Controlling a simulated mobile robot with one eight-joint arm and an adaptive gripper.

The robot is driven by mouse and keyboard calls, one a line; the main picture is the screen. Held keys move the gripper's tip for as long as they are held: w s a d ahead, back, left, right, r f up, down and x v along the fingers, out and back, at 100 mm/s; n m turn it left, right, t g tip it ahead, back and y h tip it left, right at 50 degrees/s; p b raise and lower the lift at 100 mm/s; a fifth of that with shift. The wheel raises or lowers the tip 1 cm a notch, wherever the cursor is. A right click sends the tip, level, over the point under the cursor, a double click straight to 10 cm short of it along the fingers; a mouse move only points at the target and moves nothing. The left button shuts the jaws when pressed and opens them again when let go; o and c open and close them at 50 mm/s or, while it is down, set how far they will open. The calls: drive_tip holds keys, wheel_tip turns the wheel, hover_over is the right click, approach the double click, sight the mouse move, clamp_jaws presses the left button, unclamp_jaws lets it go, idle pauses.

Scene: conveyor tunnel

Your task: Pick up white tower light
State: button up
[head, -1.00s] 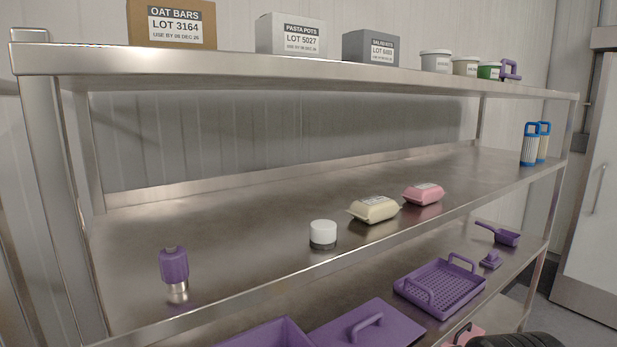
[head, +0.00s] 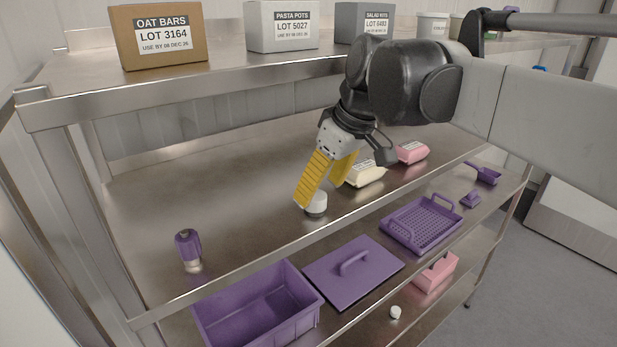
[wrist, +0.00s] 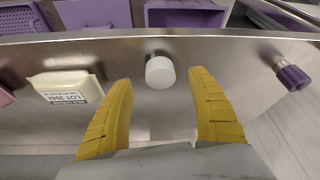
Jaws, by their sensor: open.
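The white tower light (head: 317,203), a short white cylinder on a dark base, stands on the middle shelf near its front edge. My gripper (head: 322,192) has yellow ribbed fingers and is open, reaching down over the shelf at the tower light. In the head view the fingers partly cover the light. In the wrist view the white light (wrist: 160,71) shows between and just beyond the two spread fingertips, apart from both. My gripper (wrist: 163,75) holds nothing.
A cream carton (head: 366,174) and a pink carton (head: 412,152) lie to the right on the same shelf (head: 240,205). A purple-topped bottle (head: 188,250) stands left. The upper shelf with boxes (head: 158,37) overhangs behind. Purple tub (head: 262,305) and lid sit below.

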sight(317, 196)
drive_tip(key=shift+x, duration=1.75)
drive_tip(key=shift+s+d, duration=0.1)
drive_tip(key=shift+s, duration=0.05)
drive_tip(key=c, duration=1.3)
drive_tip(key=shift+r, duration=0.6)
drive_tip(key=s+d+b, duration=0.2)
drive_tip(key=s+d, duration=1)
drive_tip(key=shift+s+d+r+b, duration=0.1)
drive_tip(key=shift+s+d+b, duration=0.2)
drive_tip(key=shift+d+b, duration=0.1)
